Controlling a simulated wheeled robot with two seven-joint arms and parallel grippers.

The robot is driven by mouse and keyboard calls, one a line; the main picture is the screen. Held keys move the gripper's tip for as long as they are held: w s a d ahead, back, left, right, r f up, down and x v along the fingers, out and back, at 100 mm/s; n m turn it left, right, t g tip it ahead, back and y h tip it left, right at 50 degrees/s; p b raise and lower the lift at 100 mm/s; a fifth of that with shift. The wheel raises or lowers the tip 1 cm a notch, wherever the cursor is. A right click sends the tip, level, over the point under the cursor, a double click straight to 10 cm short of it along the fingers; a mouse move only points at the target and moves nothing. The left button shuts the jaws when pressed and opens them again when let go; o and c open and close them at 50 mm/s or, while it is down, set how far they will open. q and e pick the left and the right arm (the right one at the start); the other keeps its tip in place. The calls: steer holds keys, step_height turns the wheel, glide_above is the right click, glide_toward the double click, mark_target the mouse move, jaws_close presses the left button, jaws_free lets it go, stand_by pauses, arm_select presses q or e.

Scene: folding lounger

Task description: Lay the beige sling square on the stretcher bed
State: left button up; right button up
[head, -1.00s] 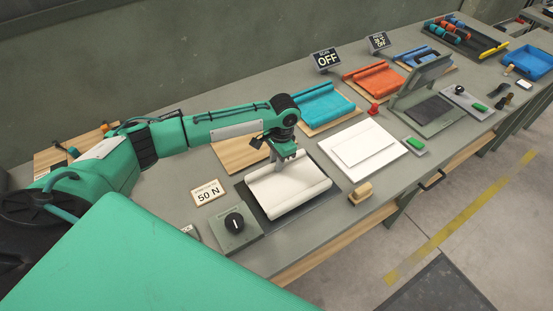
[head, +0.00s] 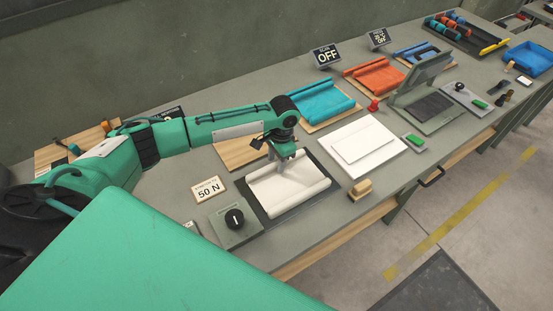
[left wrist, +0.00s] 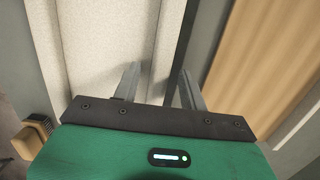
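The beige sling (head: 290,188) lies over the dark stretcher bed (head: 250,206) on the bench, with raised rolls along its front and back edges. A dark margin of the bed shows at its left and front. My left gripper (head: 284,160) is low at the sling's back edge. In the left wrist view, its two fingers (left wrist: 158,74) are apart, one over the sling's flat middle and one beyond the back roll (left wrist: 172,40). I cannot tell whether they touch the cloth. My right gripper is not in view.
A dial box (head: 235,222) and a 50 N sign (head: 208,191) stand left of the bed. A wooden board (head: 238,152) lies behind it. A white board (head: 362,146) and a brush (head: 360,189) are to the right. Blue and orange slings (head: 322,98) lie farther back.

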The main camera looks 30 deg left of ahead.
arm_select(q)
steer(key=shift+r, duration=0.15)
step_height(320, 180, up, 13)
steer(key=w+b, duration=0.1)
steer(key=b, duration=0.2)
steer(key=shift+w+d, duration=0.15)
steer(key=shift+d, duration=0.15)
steer(key=shift+f, duration=0.2)
